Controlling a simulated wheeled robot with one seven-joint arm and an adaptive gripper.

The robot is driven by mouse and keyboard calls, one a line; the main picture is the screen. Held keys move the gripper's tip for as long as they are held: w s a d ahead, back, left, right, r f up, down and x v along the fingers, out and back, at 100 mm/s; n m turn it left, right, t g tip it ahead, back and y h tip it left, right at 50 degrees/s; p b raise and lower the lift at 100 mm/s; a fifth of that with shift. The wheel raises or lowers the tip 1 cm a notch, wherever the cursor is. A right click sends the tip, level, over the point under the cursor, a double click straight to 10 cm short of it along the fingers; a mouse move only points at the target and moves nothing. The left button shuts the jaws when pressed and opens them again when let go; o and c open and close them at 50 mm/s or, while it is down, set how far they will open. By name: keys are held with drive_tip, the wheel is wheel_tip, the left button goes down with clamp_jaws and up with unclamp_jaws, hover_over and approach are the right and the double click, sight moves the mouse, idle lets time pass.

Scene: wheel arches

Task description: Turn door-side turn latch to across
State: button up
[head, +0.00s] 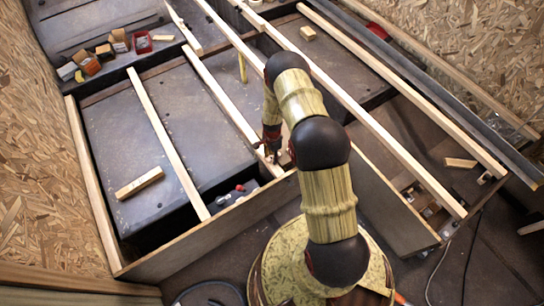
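My gripper (272,154) is at the end of my arm in the middle of the head view. It points down close to a pale wooden slat of the frame, near the front board. It is small and partly dark here, so its opening cannot be told, and I cannot tell whether it touches the slat. I cannot pick out the door-side turn latch with certainty. My arm hides part of the frame's middle.
Pale slats cross dark wheel-arch boxes (115,125). A loose wood block (139,183) lies on the left box. Small cartons (119,40) and a red tray (142,42) stand at the back left. A front board (200,243) edges the frame. Chipboard walls (30,170) close both sides.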

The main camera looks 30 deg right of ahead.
sight(272, 157)
wheel_tip(272, 157, up, 12)
idle(0.6)
idle(0.5)
